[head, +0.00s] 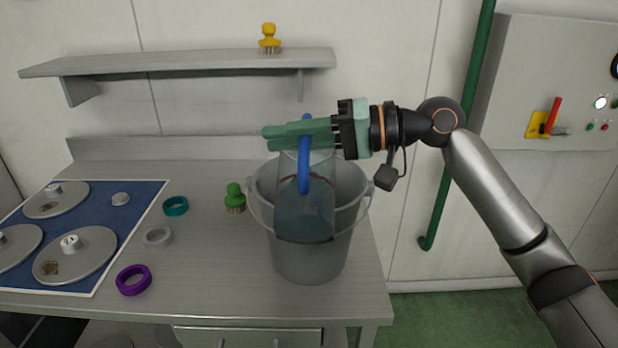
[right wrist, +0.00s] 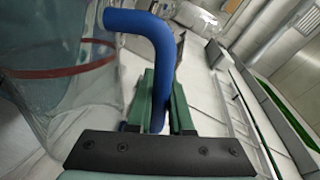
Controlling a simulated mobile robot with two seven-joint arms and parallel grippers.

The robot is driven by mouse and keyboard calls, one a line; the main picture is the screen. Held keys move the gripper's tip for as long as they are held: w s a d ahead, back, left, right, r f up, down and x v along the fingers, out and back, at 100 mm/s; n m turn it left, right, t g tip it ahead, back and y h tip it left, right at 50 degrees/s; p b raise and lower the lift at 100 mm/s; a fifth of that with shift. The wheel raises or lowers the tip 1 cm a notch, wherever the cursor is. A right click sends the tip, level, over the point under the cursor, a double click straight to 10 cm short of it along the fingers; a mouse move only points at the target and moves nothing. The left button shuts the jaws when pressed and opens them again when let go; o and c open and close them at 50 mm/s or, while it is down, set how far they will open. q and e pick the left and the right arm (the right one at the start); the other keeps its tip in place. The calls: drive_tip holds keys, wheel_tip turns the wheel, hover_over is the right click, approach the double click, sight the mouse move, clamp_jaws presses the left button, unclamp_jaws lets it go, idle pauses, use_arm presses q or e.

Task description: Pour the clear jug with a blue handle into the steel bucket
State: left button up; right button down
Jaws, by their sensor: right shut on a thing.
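The clear jug (head: 305,212) with a blue handle (head: 304,178) looks upright in the head view, in front of the steel bucket (head: 310,262). My right gripper (head: 285,134) is shut on the blue handle, which also shows between the green fingers in the right wrist view (right wrist: 158,75). The jug's clear wall (right wrist: 70,90) with a red line fills the left of that view. The bucket stands on the steel bench, its rim partly hidden by the jug and gripper. How much liquid the jug holds is hard to tell. My left gripper is not in view.
A green brush (head: 235,199) stands left of the bucket. Teal (head: 175,206), grey (head: 158,237) and purple (head: 133,280) rings lie on the bench (head: 200,275). A blue mat (head: 115,220) with steel discs lies farther left. A shelf (head: 190,62) with a yellow brush (head: 269,40) hangs behind.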

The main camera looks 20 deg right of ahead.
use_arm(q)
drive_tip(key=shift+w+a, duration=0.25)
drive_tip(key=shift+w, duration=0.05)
use_arm(e)
drive_tip(key=shift+w+d+r, duration=0.1)
drive_tip(key=shift+w, duration=0.1)
idle(0.6)
drive_tip(key=shift+m, duration=0.3)
